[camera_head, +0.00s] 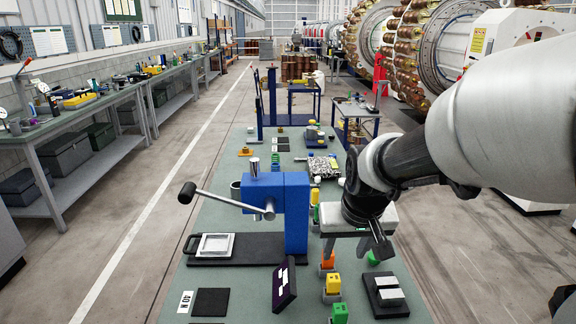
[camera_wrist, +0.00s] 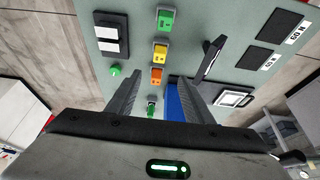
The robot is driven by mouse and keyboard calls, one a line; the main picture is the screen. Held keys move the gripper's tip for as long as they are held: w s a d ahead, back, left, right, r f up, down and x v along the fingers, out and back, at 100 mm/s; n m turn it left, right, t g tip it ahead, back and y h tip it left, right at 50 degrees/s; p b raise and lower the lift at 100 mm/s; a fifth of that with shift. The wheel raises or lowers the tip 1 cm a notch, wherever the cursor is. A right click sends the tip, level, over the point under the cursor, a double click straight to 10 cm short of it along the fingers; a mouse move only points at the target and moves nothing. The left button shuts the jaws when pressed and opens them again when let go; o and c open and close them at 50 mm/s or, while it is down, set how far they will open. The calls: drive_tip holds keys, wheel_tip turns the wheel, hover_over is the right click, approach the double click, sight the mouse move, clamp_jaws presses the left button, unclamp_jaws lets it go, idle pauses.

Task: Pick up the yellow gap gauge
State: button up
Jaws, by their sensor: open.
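The yellow gap gauge (camera_head: 333,283) is a small block standing upright in a grey holder on the green bench top. It stands in a row between an orange gauge (camera_head: 327,259) and a green gauge (camera_head: 340,312). In the wrist view the yellow gauge (camera_wrist: 160,52) shows just beyond my fingertips, with the orange gauge (camera_wrist: 157,76) nearly between them in the picture. My gripper (camera_head: 355,250) is open and empty, above the bench and behind the yellow gauge as the head view sees it. Its fingers (camera_wrist: 160,80) also show in the wrist view.
A blue press (camera_head: 296,212) with a lever stands left of my gripper. A dark tilted screen (camera_head: 285,283) stands left of the gauges. A black block with light pads (camera_head: 387,292) and a green button (camera_head: 373,258) are to their right. Bench space between is narrow.

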sight(334, 277)
drive_tip(key=b+x, duration=0.1)
drive_tip(key=x, duration=1.6)
drive_tip(key=shift+f, duration=0.25)
drive_tip(key=c, duration=1)
